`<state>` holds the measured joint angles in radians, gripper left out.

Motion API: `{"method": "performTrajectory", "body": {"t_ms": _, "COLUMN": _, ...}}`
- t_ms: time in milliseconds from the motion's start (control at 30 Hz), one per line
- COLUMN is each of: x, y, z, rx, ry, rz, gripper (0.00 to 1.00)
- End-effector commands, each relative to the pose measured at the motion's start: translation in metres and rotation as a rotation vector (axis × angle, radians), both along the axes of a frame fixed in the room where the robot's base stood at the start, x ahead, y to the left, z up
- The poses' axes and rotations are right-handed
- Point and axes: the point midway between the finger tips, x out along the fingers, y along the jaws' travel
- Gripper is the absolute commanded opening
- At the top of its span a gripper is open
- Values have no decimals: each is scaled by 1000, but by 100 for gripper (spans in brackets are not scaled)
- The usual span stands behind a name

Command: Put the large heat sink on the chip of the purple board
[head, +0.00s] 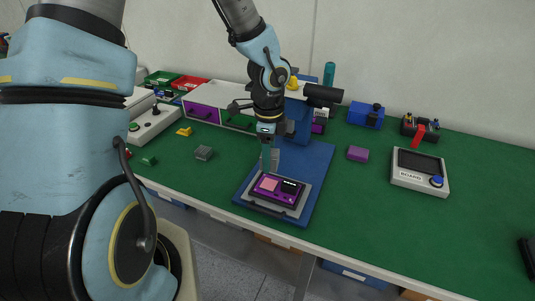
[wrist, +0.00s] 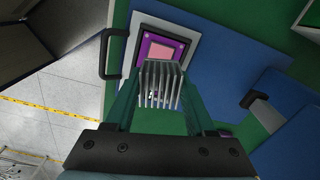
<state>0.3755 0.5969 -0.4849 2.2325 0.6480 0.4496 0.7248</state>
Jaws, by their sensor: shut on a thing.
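The purple board (head: 263,195) sits in a grey holder on a blue base in the head view, with a pink chip pad (head: 269,184) on its left half and a dark part on its right. The wrist view also shows the purple board (wrist: 146,46) and its pink pad (wrist: 168,47). My gripper (head: 269,160) is above the board. It is shut on the large heat sink (wrist: 160,82), a silver finned block between the green fingers. The heat sink appears above the board and hides part of it in the wrist view; the exact gap cannot be told.
A grey block (head: 203,153) and a yellow piece (head: 184,131) lie to the left on the green table. A purple block (head: 358,154) and a device marked BOARD (head: 420,171) are to the right. A blue stand (head: 298,120) with a black cylinder rises behind the holder.

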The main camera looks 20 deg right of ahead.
Motion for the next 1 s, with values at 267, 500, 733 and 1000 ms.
{"method": "performTrajectory", "body": {"t_ms": 267, "x": 1, "y": 1, "z": -4, "rx": -1, "ry": 1, "rz": 1, "gripper": 0}}
{"method": "performTrajectory", "body": {"t_ms": 500, "x": 1, "y": 1, "z": -24, "rx": 0, "ry": 0, "rz": 1, "gripper": 0}}
{"method": "performTrajectory", "body": {"t_ms": 733, "x": 1, "y": 1, "z": -46, "rx": 0, "ry": 0, "rz": 1, "gripper": 0}}
{"method": "performTrajectory", "body": {"t_ms": 1000, "x": 1, "y": 1, "z": -58, "rx": -1, "ry": 1, "rz": 2, "gripper": 0}}
